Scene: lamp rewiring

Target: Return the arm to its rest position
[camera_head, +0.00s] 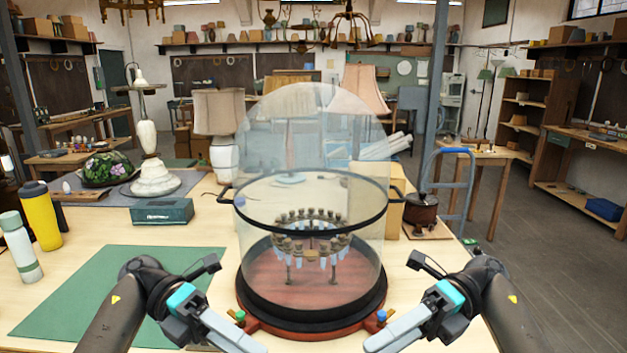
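My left arm comes in from the lower left, and its gripper (238,338) points in toward the lower middle. My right arm comes in from the lower right, and its gripper (388,342) points in toward the lower middle. Each wrist has a teal band. The grey fingers are seen at a slant, so I cannot tell whether either gripper is open or shut. No held object shows in either. Both grippers are in front of a clear glass dome (310,125) and its round reddish base (312,327), one on each side.
The dome has dark side handles and covers a ring-shaped fixture (312,240). A green mat (105,295) lies left. A yellow bottle (40,215), pale bottle (20,246), dark box (162,211) and white lamp base (152,165) stand left. A brown pot (420,211) stands right.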

